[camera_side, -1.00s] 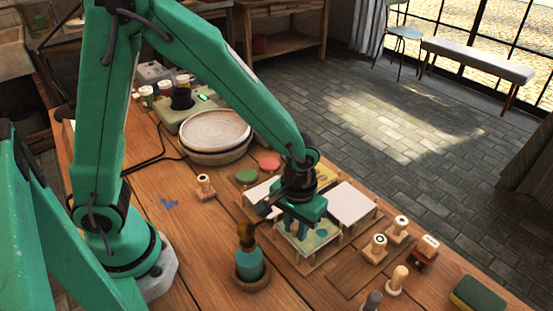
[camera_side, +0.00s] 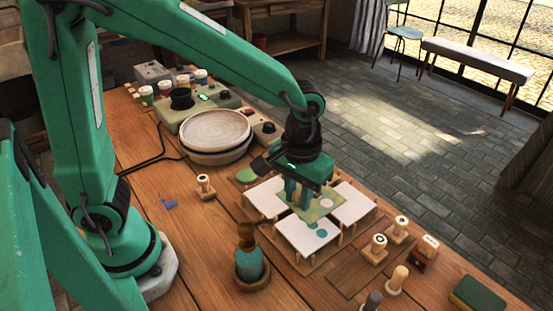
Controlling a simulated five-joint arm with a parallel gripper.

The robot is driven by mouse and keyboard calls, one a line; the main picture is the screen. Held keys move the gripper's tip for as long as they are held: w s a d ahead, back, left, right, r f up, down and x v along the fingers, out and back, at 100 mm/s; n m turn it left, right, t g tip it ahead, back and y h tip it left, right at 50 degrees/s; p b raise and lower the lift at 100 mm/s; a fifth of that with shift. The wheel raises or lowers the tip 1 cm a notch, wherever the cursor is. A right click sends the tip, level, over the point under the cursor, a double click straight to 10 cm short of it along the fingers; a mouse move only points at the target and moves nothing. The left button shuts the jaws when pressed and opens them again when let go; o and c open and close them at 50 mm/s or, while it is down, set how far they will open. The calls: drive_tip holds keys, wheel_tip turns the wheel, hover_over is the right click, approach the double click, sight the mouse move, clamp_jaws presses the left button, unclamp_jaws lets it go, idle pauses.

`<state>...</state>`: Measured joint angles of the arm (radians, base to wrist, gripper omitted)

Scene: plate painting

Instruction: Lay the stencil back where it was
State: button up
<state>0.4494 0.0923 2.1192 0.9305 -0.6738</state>
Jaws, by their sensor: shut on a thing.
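My gripper (camera_side: 298,203) is shut on the stencil (camera_side: 318,210), a thin yellow-green sheet with a round opening. It holds the stencil over the white tiles, near where they meet; the height above them is hard to judge. The front tile (camera_side: 297,240) is white and bears teal round marks (camera_side: 322,233). A left tile (camera_side: 262,198) and a right tile (camera_side: 355,202) are plain white where they show. The gripper and stencil hide the space behind them.
Wooden pegs stand around the tiles. A brush in a pot (camera_side: 249,262) stands in front. Stamps (camera_side: 378,246) and a sponge (camera_side: 478,297) are at the right. Stacked plates (camera_side: 215,130) sit behind, and a green disc (camera_side: 247,175) lies left of my gripper.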

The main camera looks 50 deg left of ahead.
idle(0.6)
drive_tip(key=w+d+r, duration=0.1)
drive_tip(key=w+d, duration=0.3)
drive_tip(key=d, duration=0.4)
drive_tip(key=w+a+f, duration=0.2)
drive_tip(key=w, duration=0.1)
drive_tip(key=w+a+f, duration=0.2)
drive_tip(key=w+a, duration=0.1)
drive_tip(key=w+a+f, duration=0.2)
drive_tip(key=w+a, duration=0.1)
drive_tip(key=shift+f, duration=0.3)
drive_tip(key=shift+s+f, duration=0.1)
drive_tip(key=shift+f, duration=1.9)
drive_tip(key=shift+f, duration=0.1)
drive_tip(key=o, duration=0.9)
drive_tip(key=shift+o, duration=0.2)
